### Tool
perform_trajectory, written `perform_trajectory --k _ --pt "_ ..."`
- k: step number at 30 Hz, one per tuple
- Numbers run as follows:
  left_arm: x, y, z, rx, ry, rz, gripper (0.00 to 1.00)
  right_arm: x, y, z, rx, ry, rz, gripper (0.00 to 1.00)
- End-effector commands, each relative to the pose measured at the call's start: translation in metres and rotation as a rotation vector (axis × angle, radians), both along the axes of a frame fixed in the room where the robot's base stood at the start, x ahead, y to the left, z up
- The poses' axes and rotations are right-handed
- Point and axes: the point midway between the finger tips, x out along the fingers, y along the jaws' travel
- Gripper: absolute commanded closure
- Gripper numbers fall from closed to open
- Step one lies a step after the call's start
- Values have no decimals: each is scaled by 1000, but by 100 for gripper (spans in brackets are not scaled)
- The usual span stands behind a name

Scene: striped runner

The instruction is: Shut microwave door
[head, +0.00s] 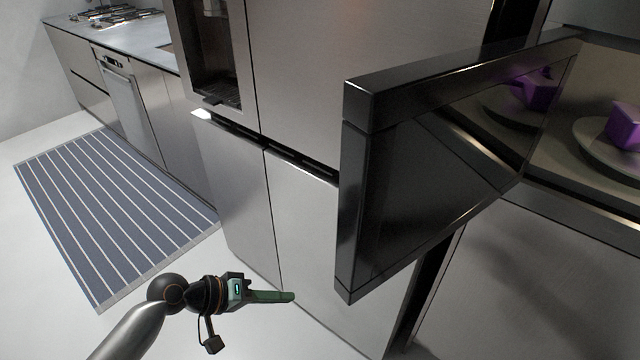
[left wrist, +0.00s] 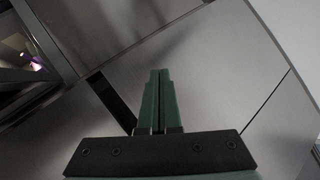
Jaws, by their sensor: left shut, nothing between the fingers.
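The black microwave door (head: 440,160) stands wide open at the right of the head view, swung out toward me. The microwave cavity (head: 580,95) behind it is open, with a purple item (head: 625,126) on a round plate (head: 592,142) inside. My left gripper (head: 292,296) has green fingers and is shut and empty. It is low, left of the door's lower edge and apart from it. In the left wrist view its fingers (left wrist: 158,100) lie together, and part of the microwave (left wrist: 28,55) shows at upper left. My right gripper is not in view.
A steel fridge (head: 300,80) with a dispenser stands left of the door. A striped runner (head: 110,205) lies on the floor at left. A counter with a hob (head: 105,15) and an oven (head: 122,100) is at far left. Steel cabinet fronts (head: 510,280) are below the microwave.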

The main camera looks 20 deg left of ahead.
Motion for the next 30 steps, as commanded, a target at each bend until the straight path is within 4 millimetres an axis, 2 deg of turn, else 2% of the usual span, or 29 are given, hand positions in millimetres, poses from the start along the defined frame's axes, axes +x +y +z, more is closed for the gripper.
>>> perform_trajectory --k 1,5,7,9,12,15,18,23,26,30 --pt "9 6 30 -66 6 -10 100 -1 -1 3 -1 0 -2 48" --pt "17 13 104 -258 36 -70 100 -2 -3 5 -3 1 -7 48" --pt "16 17 147 -355 46 -120 100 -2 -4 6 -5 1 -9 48" --pt "11 21 192 -442 52 -180 100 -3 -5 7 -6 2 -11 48" --pt "-2 26 246 -540 57 -272 100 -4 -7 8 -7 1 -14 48" --pt "-17 32 287 -605 60 -350 100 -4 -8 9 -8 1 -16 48" --pt "-28 35 312 -643 60 -405 100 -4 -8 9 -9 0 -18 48" --pt "-34 33 324 -663 64 -437 100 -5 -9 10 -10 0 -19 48" --pt "-32 21 325 -664 63 -438 100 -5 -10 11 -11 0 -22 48" --pt "-28 -5 325 -664 62 -439 100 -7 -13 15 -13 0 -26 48"
